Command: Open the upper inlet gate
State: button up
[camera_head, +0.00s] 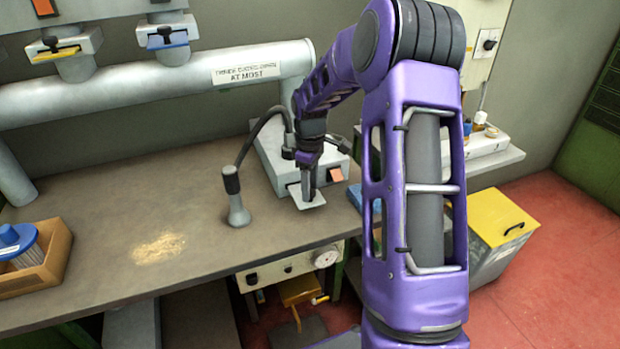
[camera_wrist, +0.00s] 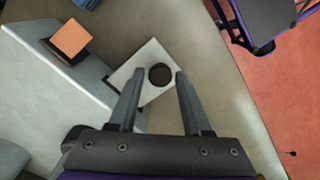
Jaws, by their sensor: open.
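A pale square plate with a round black spot, a knob or a hole, sticks out from the grey housing (camera_head: 270,150) on the bench. The plate (camera_head: 312,204) shows below my gripper (camera_head: 308,190) in the head view. In the wrist view the plate (camera_wrist: 143,62) lies tilted against the housing's edge, and the black spot (camera_wrist: 160,74) appears between the open fingertips of my gripper (camera_wrist: 159,76). I cannot tell whether the fingers touch it. An orange square (camera_wrist: 71,38) sits on the housing nearby. Which part is labelled the upper inlet gate cannot be read.
A grey duct (camera_head: 130,93) along the wall carries a yellow-plated gate (camera_head: 62,50) and a blue-plated gate (camera_head: 168,40). A flexible hose with a grey nozzle (camera_head: 238,213) stands left of my gripper. A wooden box (camera_head: 55,262) and sawdust (camera_head: 158,248) lie farther left.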

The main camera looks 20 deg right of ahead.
notch_tip(320, 180, up, 17)
jog(key=p, duration=0.1)
jog(key=shift+r+p, duration=0.2)
jog(key=shift+p, duration=0.1)
jog(key=shift+f, duration=0.1)
dwell(0.4)
